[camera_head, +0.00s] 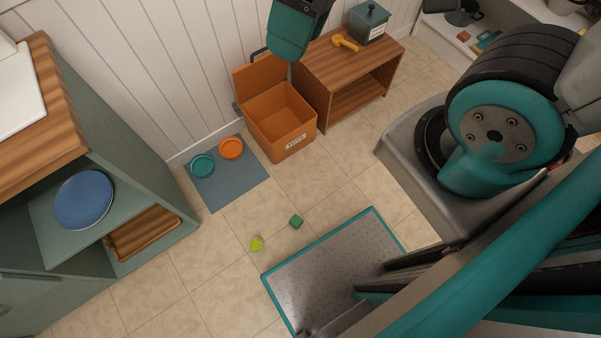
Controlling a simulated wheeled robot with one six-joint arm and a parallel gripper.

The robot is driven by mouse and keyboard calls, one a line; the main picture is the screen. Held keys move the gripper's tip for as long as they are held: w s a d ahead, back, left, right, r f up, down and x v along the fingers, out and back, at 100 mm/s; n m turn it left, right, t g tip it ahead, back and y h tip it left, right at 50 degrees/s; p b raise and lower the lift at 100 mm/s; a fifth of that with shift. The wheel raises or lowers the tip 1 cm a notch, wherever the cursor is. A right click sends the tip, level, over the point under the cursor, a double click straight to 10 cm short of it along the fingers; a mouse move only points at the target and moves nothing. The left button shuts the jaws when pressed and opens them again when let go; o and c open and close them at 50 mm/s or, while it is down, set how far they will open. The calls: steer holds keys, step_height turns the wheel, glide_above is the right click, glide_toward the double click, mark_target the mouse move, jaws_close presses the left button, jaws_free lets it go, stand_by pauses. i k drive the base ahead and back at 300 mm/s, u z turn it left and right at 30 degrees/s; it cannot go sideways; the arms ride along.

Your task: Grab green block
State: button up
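A small green block (296,221) lies on the tiled floor, near the lower middle of the head view. It sits between the blue-grey mat and the grey platform with a teal rim. Nothing touches the block. A teal and black part of my arm shows at the top edge, well above and away from the block. The fingers of my gripper are not visible.
A yellow-green ball (256,244) lies left of the block. Two bowls stand on the mat (237,187). An open orange box (281,125) and a wooden shelf unit (347,70) stand by the wall. Floor around the block is clear.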

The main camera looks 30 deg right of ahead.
mark_target(295, 220)
steer(key=u, duration=0.2)
steer(key=k, duration=1.15)
steer(key=u, duration=0.9)
steer(key=i, duration=1.15)
steer(key=z, duration=1.55)
